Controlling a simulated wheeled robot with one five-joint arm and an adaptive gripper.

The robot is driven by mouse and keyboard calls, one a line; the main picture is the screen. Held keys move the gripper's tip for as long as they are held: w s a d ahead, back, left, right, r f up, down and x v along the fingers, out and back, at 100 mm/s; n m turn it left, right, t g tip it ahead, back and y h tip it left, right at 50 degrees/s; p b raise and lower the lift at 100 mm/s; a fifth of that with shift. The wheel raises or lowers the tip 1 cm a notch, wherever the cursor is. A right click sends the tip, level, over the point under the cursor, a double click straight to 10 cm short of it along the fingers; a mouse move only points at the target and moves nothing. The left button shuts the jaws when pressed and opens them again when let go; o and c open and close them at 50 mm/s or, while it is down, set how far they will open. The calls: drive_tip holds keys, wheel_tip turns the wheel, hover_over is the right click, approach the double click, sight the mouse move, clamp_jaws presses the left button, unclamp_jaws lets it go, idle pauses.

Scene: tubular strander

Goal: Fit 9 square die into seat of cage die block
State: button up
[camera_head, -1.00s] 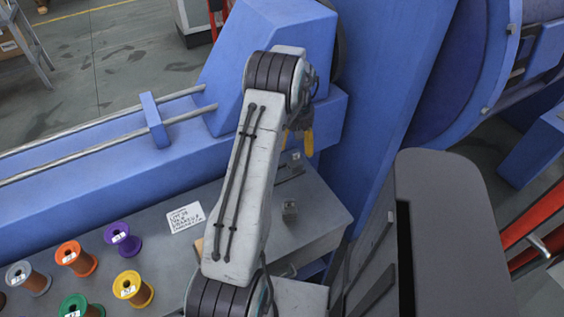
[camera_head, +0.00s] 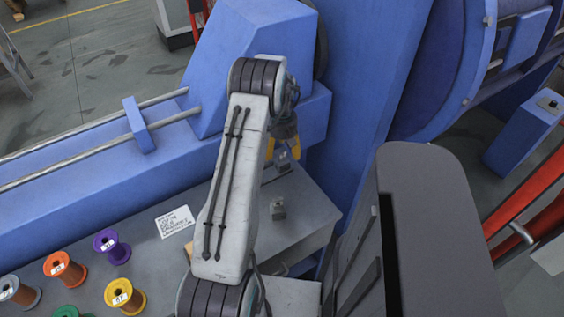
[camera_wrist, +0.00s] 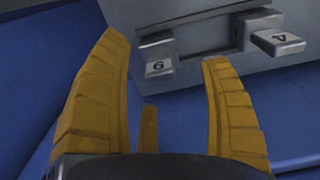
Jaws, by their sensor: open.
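My gripper (camera_wrist: 163,52) is open, its yellow fingers spread. In the head view my gripper (camera_head: 282,153) is low over the far end of the grey bench, partly behind my arm. I cannot tell the cage die block for sure; a dark square piece (camera_head: 548,103) sits on a blue pedestal at right.
Blue machine walls (camera_head: 370,90) rise behind and to the right.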

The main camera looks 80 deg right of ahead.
sight(282, 160)
drive_tip(key=shift+f, duration=1.95)
clamp_jaws()
